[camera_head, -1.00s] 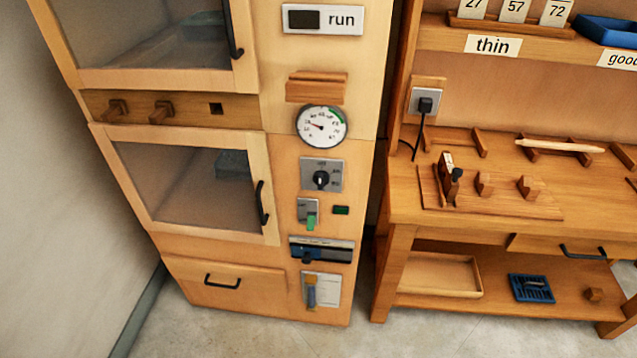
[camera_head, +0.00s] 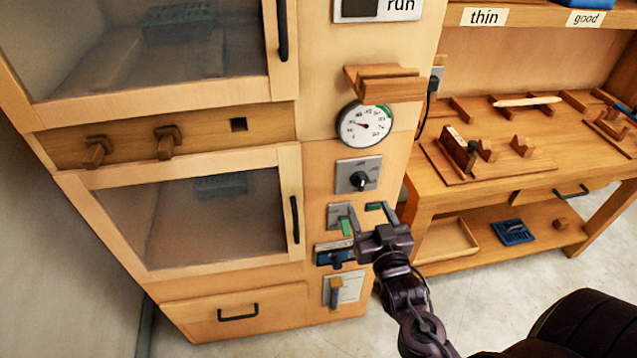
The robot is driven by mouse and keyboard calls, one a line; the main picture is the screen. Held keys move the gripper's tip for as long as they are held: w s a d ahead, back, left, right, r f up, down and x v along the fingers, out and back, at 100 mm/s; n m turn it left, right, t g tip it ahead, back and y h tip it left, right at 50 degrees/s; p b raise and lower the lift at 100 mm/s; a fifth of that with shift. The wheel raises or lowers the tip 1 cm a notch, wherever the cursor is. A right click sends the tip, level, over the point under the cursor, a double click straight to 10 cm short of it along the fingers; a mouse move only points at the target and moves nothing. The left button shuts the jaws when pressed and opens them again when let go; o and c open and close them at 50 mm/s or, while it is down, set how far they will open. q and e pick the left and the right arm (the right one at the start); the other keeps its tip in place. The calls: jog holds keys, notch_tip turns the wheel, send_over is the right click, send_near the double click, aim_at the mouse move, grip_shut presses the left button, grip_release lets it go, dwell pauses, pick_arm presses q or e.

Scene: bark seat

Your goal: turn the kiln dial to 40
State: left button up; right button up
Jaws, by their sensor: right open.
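The kiln cabinet (camera_head: 320,150) is pale wood. A black rotary knob (camera_head: 360,181) sits on a grey plate (camera_head: 344,171) on its front panel, with small markings too blurred to read. Above it is a round white gauge (camera_head: 365,125) with a thin needle and a green band at its upper right. My right gripper (camera_head: 372,214) is open and empty just below the knob plate, its fingers pointing up and apart from the knob in the picture. My left gripper is not in view.
A wooden ledge (camera_head: 385,82) juts out above the gauge. A workbench (camera_head: 440,190) stands to the right.

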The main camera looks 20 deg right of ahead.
aim_at(363, 185)
jog(key=w, duration=0.1)
jog(key=w+d, duration=0.1)
jog(key=w+r+p, duration=0.1)
jog(key=shift+w+d, duration=0.35)
jog(key=shift+x, duration=1.2)
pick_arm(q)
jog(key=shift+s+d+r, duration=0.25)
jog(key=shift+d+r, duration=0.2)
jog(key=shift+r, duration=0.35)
pick_arm(e)
jog(key=shift+w+d+f, duration=0.1)
jog(key=shift+w+f, duration=0.05)
jog(key=shift+w, duration=0.5)
jog(key=c, duration=1)
jog(key=shift+o, duration=0.2)
